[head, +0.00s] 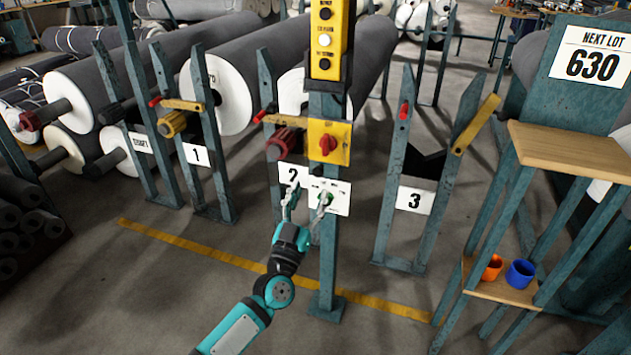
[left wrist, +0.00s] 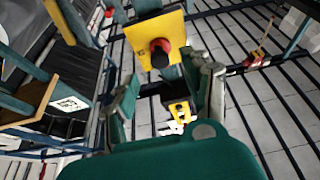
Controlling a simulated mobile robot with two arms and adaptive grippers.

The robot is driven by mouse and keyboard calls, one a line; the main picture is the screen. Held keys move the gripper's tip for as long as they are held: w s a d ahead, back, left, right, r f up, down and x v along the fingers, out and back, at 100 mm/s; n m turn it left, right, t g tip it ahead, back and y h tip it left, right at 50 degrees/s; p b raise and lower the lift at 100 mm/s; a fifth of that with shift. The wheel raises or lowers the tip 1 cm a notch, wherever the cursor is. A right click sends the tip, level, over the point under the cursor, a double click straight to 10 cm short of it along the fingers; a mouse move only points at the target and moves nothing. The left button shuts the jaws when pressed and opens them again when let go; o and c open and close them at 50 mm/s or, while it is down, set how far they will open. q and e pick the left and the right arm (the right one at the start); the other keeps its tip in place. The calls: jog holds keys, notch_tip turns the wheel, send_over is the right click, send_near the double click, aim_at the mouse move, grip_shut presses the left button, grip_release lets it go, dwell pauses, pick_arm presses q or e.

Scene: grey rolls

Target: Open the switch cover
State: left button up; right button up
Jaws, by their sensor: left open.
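A yellow switch plate (head: 329,143) with a red rotary knob (head: 328,145) is mounted on a teal post. The plate also shows in the left wrist view (left wrist: 137,34), with its red and dark knob (left wrist: 160,53) facing the camera. I cannot make out a separate cover on it. A white label plate with green marks (head: 340,197) is on the post below it. My left gripper (head: 306,199) is open and empty, its fingers in front of this label, below the switch plate. In the left wrist view its two fingers (left wrist: 168,98) are spread wide. My right gripper is not in view.
A yellow push-button box (head: 326,40) sits above the switch plate. Roll stands marked 1 (head: 196,155), 2 (head: 292,174) and 3 (head: 415,200) flank the post. A wooden-shelved rack with an orange cup (head: 491,268) and a blue cup (head: 520,273) is at the right.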

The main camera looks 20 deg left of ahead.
aim_at(317, 175)
pick_arm(q)
jog(key=x, duration=0.5)
jog(key=shift+f, duration=0.1)
grip_shut()
dwell(0.3)
